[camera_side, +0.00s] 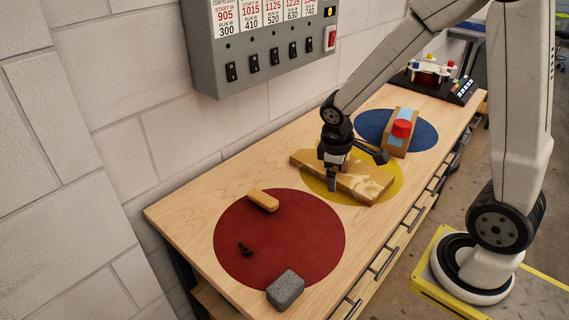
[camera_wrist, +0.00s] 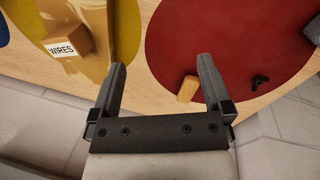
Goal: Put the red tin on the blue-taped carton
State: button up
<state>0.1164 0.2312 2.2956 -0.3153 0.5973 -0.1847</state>
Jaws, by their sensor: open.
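The red tin (camera_side: 402,129) appears to sit on top of the blue-taped carton (camera_side: 396,142), which stands on the blue disc at the far right of the bench. The red tin and blue-taped carton do not show in the wrist view.
A tan block (camera_side: 263,200), small black item (camera_side: 245,249) and grey block (camera_side: 285,289) lie on or beside the red disc (camera_side: 300,235). A switch panel (camera_side: 265,45) hangs behind.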

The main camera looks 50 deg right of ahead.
jog(key=s+a+m+t+y, duration=0.2)
jog(key=s+a+m, duration=0.1)
jog(key=a, duration=0.4)
jog(key=shift+s+r+m, duration=0.4)
jog(key=shift+s+r, duration=0.05)
jog(key=shift+s, duration=0.15)
